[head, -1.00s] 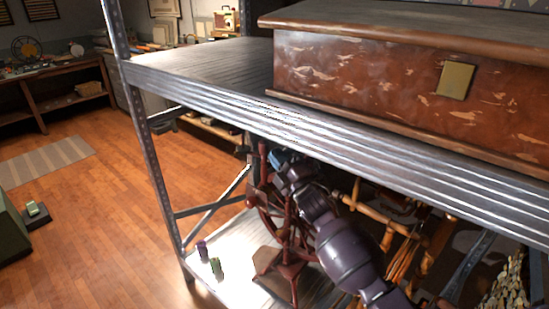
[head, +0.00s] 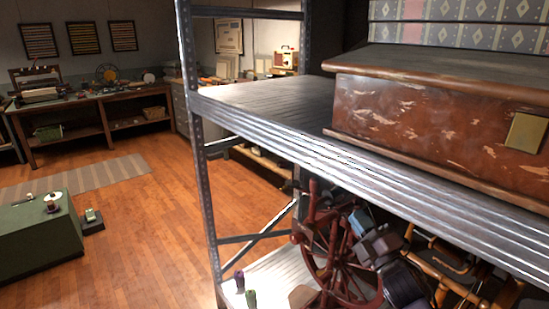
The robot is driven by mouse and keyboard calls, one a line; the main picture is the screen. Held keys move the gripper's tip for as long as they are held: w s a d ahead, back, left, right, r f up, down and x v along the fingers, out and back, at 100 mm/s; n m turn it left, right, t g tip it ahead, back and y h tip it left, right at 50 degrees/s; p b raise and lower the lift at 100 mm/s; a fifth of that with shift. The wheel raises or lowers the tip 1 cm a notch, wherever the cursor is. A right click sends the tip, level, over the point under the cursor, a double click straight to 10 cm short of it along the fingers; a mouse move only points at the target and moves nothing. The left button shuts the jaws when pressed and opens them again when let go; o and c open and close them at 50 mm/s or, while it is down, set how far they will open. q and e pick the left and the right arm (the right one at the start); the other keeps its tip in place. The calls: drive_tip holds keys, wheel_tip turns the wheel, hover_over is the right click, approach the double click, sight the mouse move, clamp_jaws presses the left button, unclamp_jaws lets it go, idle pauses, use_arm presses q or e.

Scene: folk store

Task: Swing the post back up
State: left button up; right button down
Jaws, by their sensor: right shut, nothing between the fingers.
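A dark red wooden spinning wheel (head: 335,258) stands on the lower shelf, with a spoked wheel. A thin upright post (head: 312,202) of the same red wood rises at its left side, close below the upper shelf. I cannot tell whether it is the task's post. My right gripper (head: 362,226) is shut and empty, at the upper right of the spoked wheel. I cannot tell whether it touches the wood. My right arm comes in from the lower right and hides what lies behind it. My left gripper is not in view.
The metal upper shelf (head: 262,105) bears a worn brown chest (head: 430,125) and hangs close above my gripper. A perforated rack upright (head: 204,180) stands left of the wheel. Two small spools (head: 245,290) stand on the lower shelf.

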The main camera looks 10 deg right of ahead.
drive_tip(key=s+f+m+g+h, duration=0.3)
drive_tip(key=s+f+m, duration=0.2)
drive_tip(key=f+m, duration=0.4)
drive_tip(key=s+f+m+g+h, duration=0.35)
drive_tip(key=s+f+m, duration=0.25)
drive_tip(key=f+m, duration=0.25)
drive_tip(key=s+f+m+g, duration=0.2)
drive_tip(key=s+f+g, duration=0.1)
drive_tip(key=s+f, duration=0.7)
drive_tip(key=s+h, duration=0.1)
drive_tip(key=s, duration=0.3)
drive_tip(key=shift+s+d+f+g, duration=0.15)
drive_tip(key=shift+s+f+g, duration=0.15)
drive_tip(key=shift+f+g, duration=0.1)
